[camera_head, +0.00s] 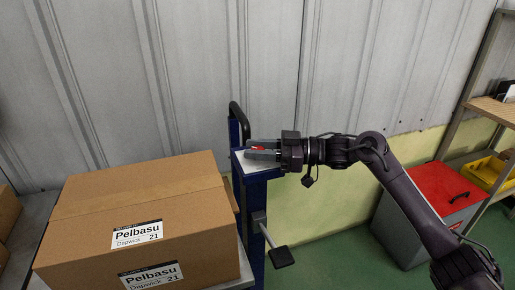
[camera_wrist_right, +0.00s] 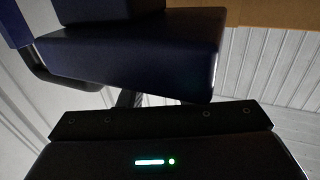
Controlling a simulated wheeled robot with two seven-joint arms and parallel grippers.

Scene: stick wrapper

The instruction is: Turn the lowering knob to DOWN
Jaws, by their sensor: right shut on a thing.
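A small red knob (camera_head: 257,147) sits on the light top panel (camera_head: 244,163) of the blue post. My right gripper (camera_head: 262,150) reaches in from the right, level with the panel, and its fingers are shut on the knob. The fingers hide most of the knob, so its setting and any DOWN marking cannot be read. In the right wrist view the blue housing (camera_wrist_right: 140,55) fills the upper part and the dark gripper body covers the bottom; the knob does not show there. My left gripper is out of view.
A large cardboard box (camera_head: 150,210) stands left of the blue post (camera_head: 254,200). A black pedal (camera_head: 282,257) sticks out from the post. A black handle (camera_head: 238,118) rises behind it. A red-topped cabinet (camera_head: 440,185) and shelf with a yellow bin (camera_head: 487,172) stand at right.

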